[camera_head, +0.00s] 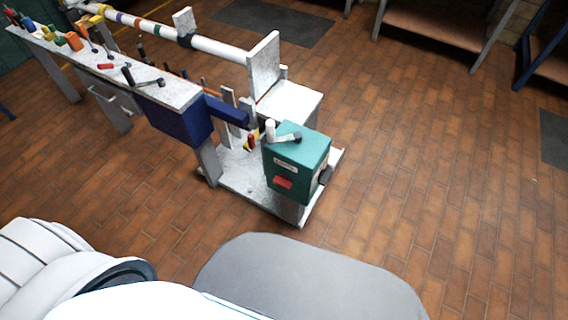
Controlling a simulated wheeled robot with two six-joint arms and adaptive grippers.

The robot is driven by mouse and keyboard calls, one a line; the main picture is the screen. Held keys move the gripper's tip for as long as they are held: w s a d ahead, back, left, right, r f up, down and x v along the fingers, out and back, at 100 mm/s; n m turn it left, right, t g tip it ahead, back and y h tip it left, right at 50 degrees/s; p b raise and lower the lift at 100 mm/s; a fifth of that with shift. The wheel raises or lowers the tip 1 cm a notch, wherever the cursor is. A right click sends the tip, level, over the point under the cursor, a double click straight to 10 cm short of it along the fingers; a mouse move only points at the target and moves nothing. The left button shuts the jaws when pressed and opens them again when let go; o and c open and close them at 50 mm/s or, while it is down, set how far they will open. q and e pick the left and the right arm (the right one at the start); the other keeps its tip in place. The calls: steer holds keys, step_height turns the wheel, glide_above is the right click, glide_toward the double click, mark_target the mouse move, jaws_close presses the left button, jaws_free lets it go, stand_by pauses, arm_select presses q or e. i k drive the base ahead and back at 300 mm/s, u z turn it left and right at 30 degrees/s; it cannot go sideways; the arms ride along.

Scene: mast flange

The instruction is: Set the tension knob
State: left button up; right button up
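A teal box (302,157) stands on a short post at the near end of a long bench-like machine. A dark round knob (326,176) sits low on its right side; I cannot tell if this is the tension knob. A red part (283,182) is on the box's front, below a small pale label. A grey lever with a dark end (286,138) and a white upright peg (270,129) are at its top. Neither of my grippers is in view, and nothing of mine touches the box.
The machine's grey bench (120,72) runs to the upper left, carrying several coloured tools. A white pole with coloured bands (215,46) lies behind it. A blue block (181,122) hangs at the bench's end. The brick-tiled floor (430,170) right of the box is clear.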

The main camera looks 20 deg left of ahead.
mark_target(324, 176)
steer(key=z, duration=1.8)
steer(key=i, duration=2.7)
steer(key=u, duration=3.2)
